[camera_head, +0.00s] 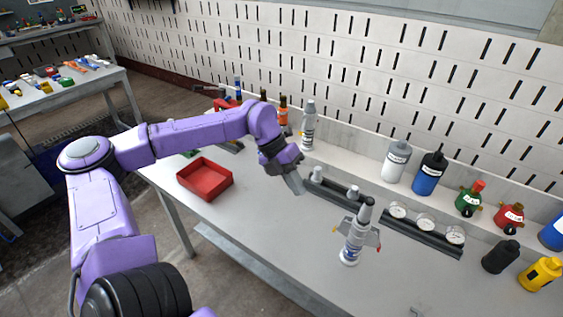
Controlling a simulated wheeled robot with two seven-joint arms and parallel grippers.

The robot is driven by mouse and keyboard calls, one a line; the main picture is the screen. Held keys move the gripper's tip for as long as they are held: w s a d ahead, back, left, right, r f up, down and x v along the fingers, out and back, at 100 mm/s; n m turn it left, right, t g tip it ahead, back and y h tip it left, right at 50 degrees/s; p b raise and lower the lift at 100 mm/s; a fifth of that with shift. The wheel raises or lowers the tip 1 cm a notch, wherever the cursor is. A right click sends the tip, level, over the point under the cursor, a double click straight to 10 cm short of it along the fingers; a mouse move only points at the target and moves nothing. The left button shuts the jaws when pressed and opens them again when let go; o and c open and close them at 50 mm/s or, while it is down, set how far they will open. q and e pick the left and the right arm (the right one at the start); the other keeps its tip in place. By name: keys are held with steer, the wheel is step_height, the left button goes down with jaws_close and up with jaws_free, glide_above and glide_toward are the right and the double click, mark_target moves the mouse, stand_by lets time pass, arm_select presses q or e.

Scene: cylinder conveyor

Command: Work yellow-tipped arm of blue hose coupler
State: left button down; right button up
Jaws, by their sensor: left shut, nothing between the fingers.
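A grey upright coupler-like fitting (352,247) stands on the table right of centre, with a dark tip, a small blue mark near its base and an arm spreading out on each side. The left arm end looks yellow-orange and the right one reddish; both are too small to be sure. A similar pale fitting (308,128) with a small yellow end stands at the back. My left gripper (297,186) is shut and empty, pointing down above the table, left of and behind the front fitting and apart from it. My right gripper is out of view.
A red tray (205,180) lies to the left. A dark rack (335,192) with grey pegs is beside my gripper, and a gauge block (422,236) is at right. Bottles, including a blue one (428,176), line the back.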

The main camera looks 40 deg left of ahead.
arm_select(q)
steer(key=shift+s+a+r, duration=0.15)
steer(key=shift+a+r, duration=0.2)
steer(key=shift+a, duration=0.4)
steer(key=shift+s+a+r, duration=0.1)
steer(key=shift+a+r, duration=0.25)
steer(key=shift+a, duration=0.45)
steer(key=shift+s+a+r, duration=0.15)
steer(key=shift+a+r, duration=0.2)
steer(key=shift+a, duration=0.4)
steer(key=shift+s, duration=0.1)
